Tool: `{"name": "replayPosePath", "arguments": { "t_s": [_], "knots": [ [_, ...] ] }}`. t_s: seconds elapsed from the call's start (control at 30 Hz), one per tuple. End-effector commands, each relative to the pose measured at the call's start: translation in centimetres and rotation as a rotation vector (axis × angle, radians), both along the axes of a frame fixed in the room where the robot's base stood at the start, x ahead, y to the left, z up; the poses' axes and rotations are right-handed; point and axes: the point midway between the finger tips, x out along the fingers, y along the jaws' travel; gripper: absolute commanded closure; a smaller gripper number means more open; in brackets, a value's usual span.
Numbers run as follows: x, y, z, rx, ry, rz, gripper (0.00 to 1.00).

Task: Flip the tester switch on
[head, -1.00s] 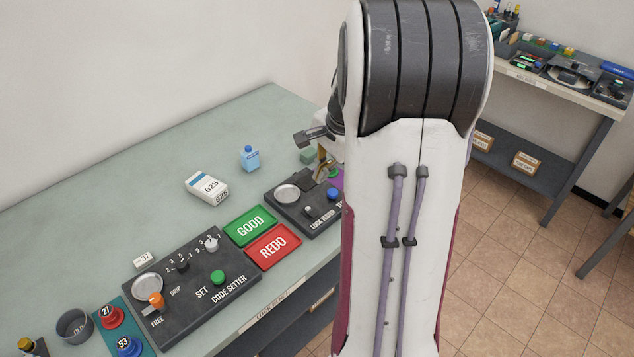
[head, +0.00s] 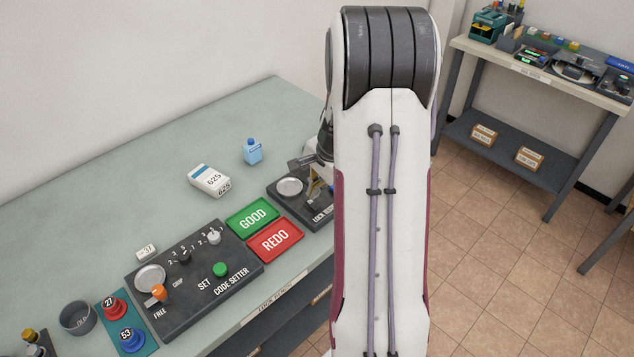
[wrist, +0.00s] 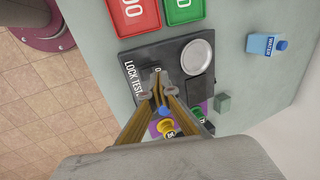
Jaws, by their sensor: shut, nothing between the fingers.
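The lock tester (head: 280,206) is a dark box on the bench, partly hidden by my arm in the head view. In the wrist view its dark panel (wrist: 146,52) carries a round metal dish (wrist: 198,56) and white lettering. My gripper (wrist: 157,82) is shut and empty, its tips over the panel beside the lettering. The head view shows part of my gripper (head: 317,186) above the tester, next to the dish. The tester's switch is hidden or cannot be made out at the fingertips, and contact cannot be told. A blue button (wrist: 164,112) shows between the fingers.
Green GOOD (head: 252,216) and red REDO (head: 275,241) trays lie left of the tester, then the code setter (head: 190,300). A yellow piece (wrist: 165,128) is near the fingers.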

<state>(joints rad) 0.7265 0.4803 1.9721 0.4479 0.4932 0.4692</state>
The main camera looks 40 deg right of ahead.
Motion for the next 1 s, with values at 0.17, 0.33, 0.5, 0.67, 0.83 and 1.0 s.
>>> {"name": "replayPosePath", "arguments": {
  "t_s": [0.17,0.33,0.5,0.67,0.83,1.0],
  "knots": [
    [0.5,0.0,-1.5,0.001,0.001,0.001,1.0],
    [0.8,0.1,-2.3,0.001,0.0,0.0,1.0],
    [0.8,0.0,-2.5,0.0,0.0,0.001,1.0],
    [0.8,0.0,-2.5,0.0,0.0,0.001,1.0],
    [0.9,0.0,-2.6,0.0,0.0,0.001,1.0],
    [1.3,0.0,-3.1,-0.001,-0.001,0.001,1.0]
  ]
}}
